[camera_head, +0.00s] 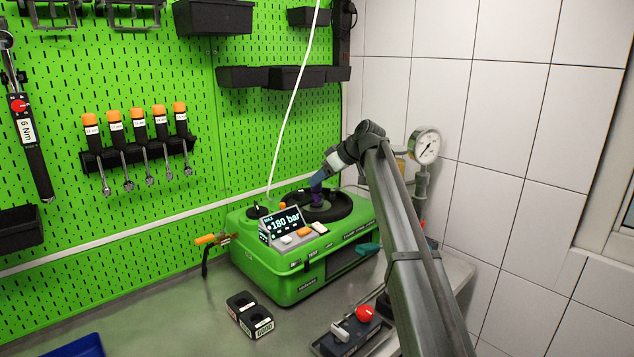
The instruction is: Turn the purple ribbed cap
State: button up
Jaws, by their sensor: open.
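The purple ribbed cap (316,200) stands in the middle of a round black recess on top of the green pump testbench (270,265). My gripper (317,186) reaches down to it from the upper right, tilted. The jaws are open, and their tips are at or just above the top of the cap. At this size I cannot tell whether they touch it or sit around it. The gripper hides part of the cap's upper side.
The testbench display (284,222) reads 180 bar. A pressure gauge (424,146) stands behind my arm at the right. A black block (250,314) and a box with a red knob (364,314) lie in front. A white cable (290,105) hangs down to the testbench.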

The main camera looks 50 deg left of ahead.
jog(key=shift+x, duration=1.45)
jog(key=shift+c, duration=0.2)
jog(key=c, duration=1)
jog(key=shift+s+m+t, duration=0.15)
jog(key=shift+m+t, duration=0.85)
jog(key=shift+m, duration=0.3)
jog(key=shift+m+t, duration=1.3)
jog(key=shift+m, duration=0.3)
